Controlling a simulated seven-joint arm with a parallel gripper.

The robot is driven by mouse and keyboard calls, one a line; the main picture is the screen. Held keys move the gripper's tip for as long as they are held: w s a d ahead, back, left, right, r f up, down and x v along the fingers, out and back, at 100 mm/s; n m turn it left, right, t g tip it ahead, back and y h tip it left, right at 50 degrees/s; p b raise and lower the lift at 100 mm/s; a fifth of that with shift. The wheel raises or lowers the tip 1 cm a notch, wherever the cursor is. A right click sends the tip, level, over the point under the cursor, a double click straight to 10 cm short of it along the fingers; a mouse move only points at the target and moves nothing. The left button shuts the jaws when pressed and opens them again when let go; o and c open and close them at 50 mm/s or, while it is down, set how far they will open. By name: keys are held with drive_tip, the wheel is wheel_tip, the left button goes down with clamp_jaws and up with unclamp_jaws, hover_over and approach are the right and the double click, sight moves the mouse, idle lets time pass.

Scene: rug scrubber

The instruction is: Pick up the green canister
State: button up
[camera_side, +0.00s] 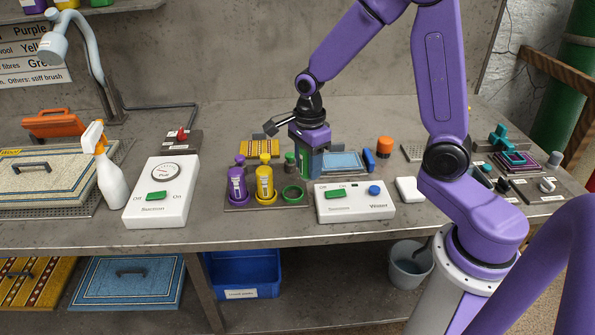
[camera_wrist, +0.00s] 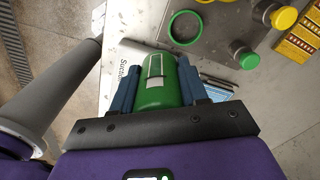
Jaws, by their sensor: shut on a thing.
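The green canister (camera_wrist: 160,92) is between the two blue fingers of my gripper (camera_wrist: 161,84) in the wrist view, with a pale label strip on its side. In the side view my gripper (camera_side: 309,158) points down behind the front control box, and the canister (camera_side: 304,165) shows only partly between the fingers. The fingers are shut on it. Its lower end is hard to make out, so I cannot tell its height over the bench. An empty green ring (camera_side: 292,203) lies in front of it, also seen in the wrist view (camera_wrist: 171,35).
Purple (camera_side: 237,186) and yellow (camera_side: 264,183) canisters stand upright in the tray to the left. A control box (camera_side: 355,212) stands in front. A spray bottle (camera_side: 110,178) and a suction box (camera_side: 160,208) are farther left.

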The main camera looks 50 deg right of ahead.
drive_tip(key=s+r, duration=0.4)
drive_tip(key=s, duration=0.5)
drive_tip(key=shift+s+d+r, duration=0.15)
drive_tip(key=o, duration=0.6)
drive_tip(key=c, duration=0.4)
drive_tip(key=w+d+f+m, duration=0.3)
drive_tip(key=w+d, duration=0.3)
drive_tip(key=d, duration=0.4)
drive_tip(key=w+d+f+m, duration=0.2)
drive_tip(key=w+d+m, duration=0.1)
drive_tip(key=w+d, duration=0.55)
drive_tip(key=shift+s+d+f, duration=0.15)
drive_tip(key=shift+s+f, duration=0.15)
drive_tip(key=shift+f, duration=0.65)
drive_tip(key=shift+s+d+f, duration=0.2)
drive_tip(key=shift+s+f, duration=0.15)
drive_tip(key=shift+f, duration=0.55)
drive_tip(key=shift+s+d+f, duration=0.15)
drive_tip(key=shift+s+f, duration=0.15)
drive_tip(key=shift+f, duration=0.65)
